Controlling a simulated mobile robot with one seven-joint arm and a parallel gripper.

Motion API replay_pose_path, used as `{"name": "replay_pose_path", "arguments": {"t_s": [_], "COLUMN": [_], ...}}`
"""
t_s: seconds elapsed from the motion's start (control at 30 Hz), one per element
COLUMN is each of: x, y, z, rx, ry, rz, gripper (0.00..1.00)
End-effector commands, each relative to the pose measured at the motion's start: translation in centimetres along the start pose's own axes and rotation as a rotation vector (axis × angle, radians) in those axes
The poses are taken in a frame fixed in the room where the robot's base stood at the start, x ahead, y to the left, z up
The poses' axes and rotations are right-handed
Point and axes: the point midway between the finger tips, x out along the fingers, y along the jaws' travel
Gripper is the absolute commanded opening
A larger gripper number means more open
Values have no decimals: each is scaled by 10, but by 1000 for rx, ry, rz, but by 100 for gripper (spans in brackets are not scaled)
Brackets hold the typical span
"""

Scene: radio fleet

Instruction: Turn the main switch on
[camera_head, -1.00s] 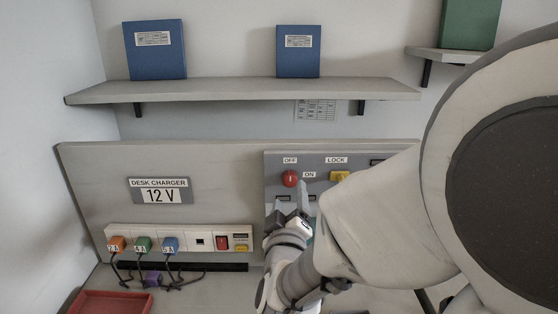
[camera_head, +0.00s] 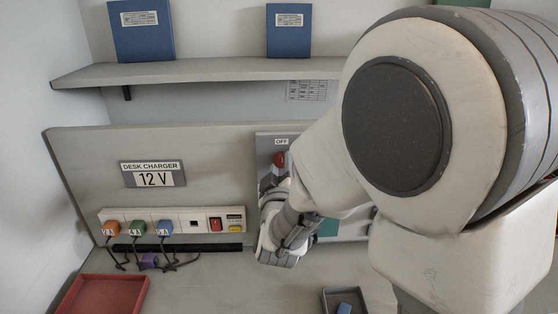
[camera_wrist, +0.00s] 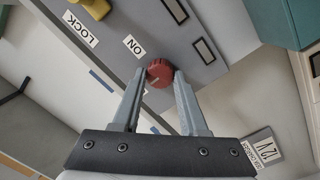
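The main switch is a round red knob (camera_head: 280,159) on a grey panel (camera_head: 264,148), under an OFF label in the head view. In the wrist view the red knob (camera_wrist: 160,73) lies between my fingertips, beside the ON label (camera_wrist: 135,47). My gripper (camera_wrist: 160,78) is open, with one finger on each side of the knob and narrow gaps seen. Whether the fingers touch it I cannot tell. A small light mark shows on the knob; its setting is unclear. In the head view my gripper (camera_head: 277,180) is just below the knob, and my arm hides the panel's right part.
Left is a charger strip (camera_head: 180,222) with plugs and cables. A red tray (camera_head: 103,297) and a dark tray (camera_head: 327,301) are below. A shelf (camera_head: 200,71) runs above.

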Motion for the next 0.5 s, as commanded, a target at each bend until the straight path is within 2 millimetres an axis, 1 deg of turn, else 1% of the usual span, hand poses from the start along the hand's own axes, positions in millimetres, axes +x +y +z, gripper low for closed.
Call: {"name": "replay_pose_path", "arguments": {"t_s": [0.03, 0.17, 0.5], "x": [0, 0, 0], "y": [0, 0, 0], "z": [0, 0, 1], "rx": [0, 0, 27], "ry": [0, 0, -1], "rz": [0, 0, 0], "gripper": [24, 1, 0]}}
